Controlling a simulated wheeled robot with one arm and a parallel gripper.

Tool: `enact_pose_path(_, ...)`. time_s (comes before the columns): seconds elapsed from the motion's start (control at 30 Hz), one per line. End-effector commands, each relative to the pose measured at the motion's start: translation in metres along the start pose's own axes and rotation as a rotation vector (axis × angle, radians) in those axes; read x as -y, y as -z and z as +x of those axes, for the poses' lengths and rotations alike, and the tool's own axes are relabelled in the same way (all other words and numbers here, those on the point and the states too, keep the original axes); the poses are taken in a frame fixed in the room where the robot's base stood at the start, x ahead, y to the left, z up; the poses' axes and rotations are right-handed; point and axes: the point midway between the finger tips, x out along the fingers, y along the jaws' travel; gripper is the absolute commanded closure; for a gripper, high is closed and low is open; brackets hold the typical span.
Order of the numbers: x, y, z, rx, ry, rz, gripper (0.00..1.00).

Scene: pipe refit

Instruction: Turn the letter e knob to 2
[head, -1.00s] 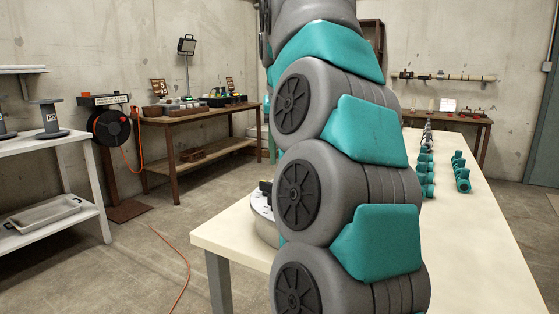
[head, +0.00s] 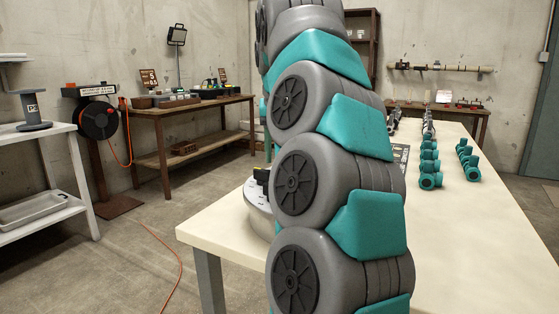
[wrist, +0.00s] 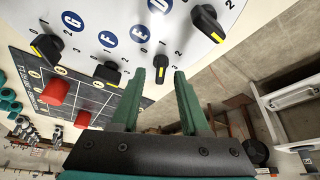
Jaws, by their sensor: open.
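A round white panel (wrist: 115,12) with blue letter discs and black knobs fills the top of the wrist view. The letter e disc (wrist: 140,33) is near its rim, and the black e knob (wrist: 160,64) sits just below it, with a yellow mark pointing down in the picture. Digits are printed around it. My gripper (wrist: 160,74) is open, its green fingers on either side of the e knob; I cannot tell whether they touch it. In the head view the panel (head: 258,210) shows partly on the table, and my arm hides the gripper.
Neighbouring black knobs, the F knob (wrist: 107,73) and one at upper right (wrist: 206,23), stand close to the fingers. A dark board (wrist: 60,85) with red knobs lies beside the panel. Teal pipe fittings (head: 430,165) stand on the cream table (head: 455,260).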

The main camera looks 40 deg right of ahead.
Motion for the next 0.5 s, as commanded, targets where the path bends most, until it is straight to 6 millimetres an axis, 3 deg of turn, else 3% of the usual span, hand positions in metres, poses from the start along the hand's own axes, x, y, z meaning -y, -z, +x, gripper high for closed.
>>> enact_pose_path(0.37, 0.0005, -0.0006, 0.0079, 0.002, 0.001, -0.001, 0.55)
enact_pose_path(0.5, 0.0004, -0.0006, 0.0077, 0.002, 0.001, -0.001, 0.70)
